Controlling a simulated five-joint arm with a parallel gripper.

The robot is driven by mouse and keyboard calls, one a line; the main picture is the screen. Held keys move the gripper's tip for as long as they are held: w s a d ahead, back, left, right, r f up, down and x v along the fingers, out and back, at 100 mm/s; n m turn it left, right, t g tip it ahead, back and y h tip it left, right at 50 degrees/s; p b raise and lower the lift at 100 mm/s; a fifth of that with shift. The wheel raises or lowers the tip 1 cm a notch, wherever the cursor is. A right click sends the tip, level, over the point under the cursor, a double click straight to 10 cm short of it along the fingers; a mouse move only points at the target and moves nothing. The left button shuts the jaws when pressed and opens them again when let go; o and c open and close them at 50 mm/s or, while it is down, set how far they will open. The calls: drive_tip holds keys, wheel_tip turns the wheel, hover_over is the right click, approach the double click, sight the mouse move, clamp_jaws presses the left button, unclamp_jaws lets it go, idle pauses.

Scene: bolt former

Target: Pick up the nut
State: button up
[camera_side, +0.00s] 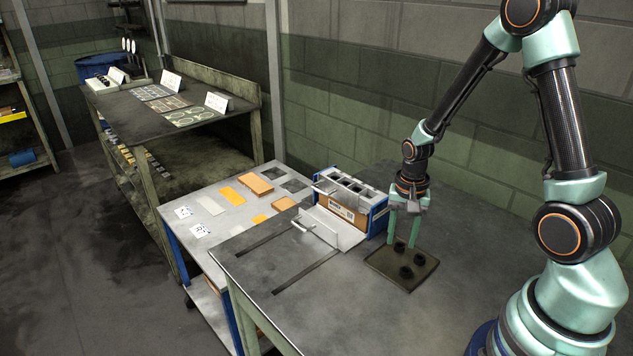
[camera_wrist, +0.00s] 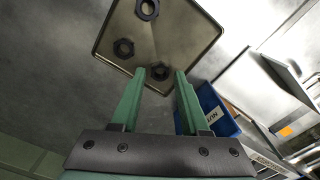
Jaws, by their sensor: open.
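A shallow dark square tray (camera_side: 378,263) lies on the bench with three black hex nuts. One nut (camera_side: 399,248) is at the tray's back, and the other two nuts (camera_side: 419,259) (camera_side: 406,272) lie nearer the camera. My gripper (camera_side: 402,243) points down over the back of the tray, its green fingers apart. In the wrist view, the back nut (camera_wrist: 160,73) shows in the gap between the fingertips of my gripper (camera_wrist: 160,76). I cannot tell whether a finger touches it. The other nuts (camera_wrist: 123,47) (camera_wrist: 148,9) lie beyond the fingertips on the tray (camera_wrist: 178,30).
A blue-sided bin unit (camera_side: 378,220) with a label stands just left of my gripper; its blue side also shows in the wrist view (camera_wrist: 212,108). A metal fixture with a handle (camera_side: 330,232) sits in front of it. The bench front (camera_side: 340,310) is clear.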

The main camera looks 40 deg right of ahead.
sight(400, 245)
drive_tip(key=shift+f, duration=0.55)
drive_tip(key=shift+c, duration=0.3)
clamp_jaws()
drive_tip(key=shift+r, duration=0.1)
wheel_tip(400, 245, up, 20)
